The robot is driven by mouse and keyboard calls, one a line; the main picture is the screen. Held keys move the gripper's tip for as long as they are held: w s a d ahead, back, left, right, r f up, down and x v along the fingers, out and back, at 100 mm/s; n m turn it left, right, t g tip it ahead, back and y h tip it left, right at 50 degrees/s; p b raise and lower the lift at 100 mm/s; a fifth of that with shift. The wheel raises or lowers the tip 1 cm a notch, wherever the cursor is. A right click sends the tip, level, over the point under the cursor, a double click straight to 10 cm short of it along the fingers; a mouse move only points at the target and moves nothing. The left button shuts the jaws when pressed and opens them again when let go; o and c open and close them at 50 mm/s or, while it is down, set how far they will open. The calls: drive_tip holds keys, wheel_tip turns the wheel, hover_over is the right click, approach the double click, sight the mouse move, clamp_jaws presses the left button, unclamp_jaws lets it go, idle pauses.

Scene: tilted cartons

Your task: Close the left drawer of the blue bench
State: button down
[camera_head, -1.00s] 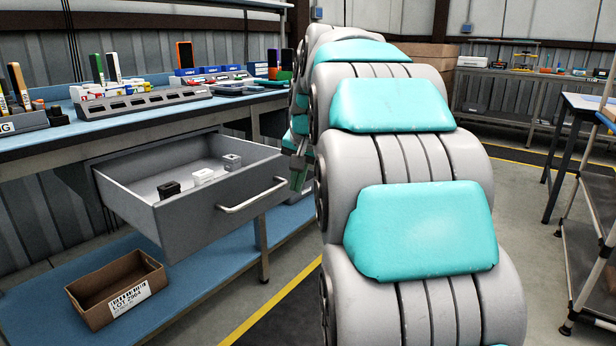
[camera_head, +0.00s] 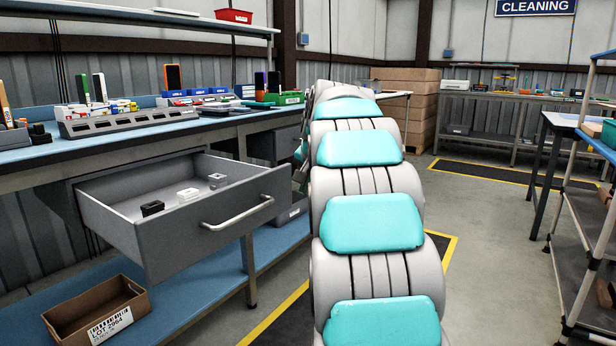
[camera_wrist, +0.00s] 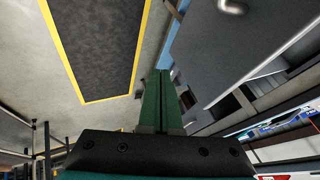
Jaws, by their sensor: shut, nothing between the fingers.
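The left drawer (camera_head: 190,235) of the blue bench (camera_head: 150,142) is pulled out, with a bar handle (camera_head: 238,212) across its grey front. A dark block (camera_head: 152,208), a white block (camera_head: 187,195) and a grey block (camera_head: 217,181) lie inside it. In the wrist view my gripper (camera_wrist: 163,75) has its green fingers together, with nothing between them. The drawer front (camera_wrist: 215,45) is to the right of the fingers there, apart from them, and part of the handle (camera_wrist: 232,6) shows at the top edge. In the head view my arm hides most of the gripper, to the right of the drawer.
Another drawer unit (camera_head: 272,146) sits under the bench farther right. A cardboard box (camera_head: 97,318) stands on the lower blue shelf (camera_head: 205,300). Racks and boxes crowd the bench top. A cart (camera_head: 590,230) is at right; the floor (camera_head: 470,250) between is clear.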

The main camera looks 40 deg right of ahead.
drive_tip(key=w, duration=0.1)
drive_tip(key=w+f, duration=0.1)
drive_tip(key=w, duration=0.3)
drive_tip(key=shift+a+f, duration=0.4)
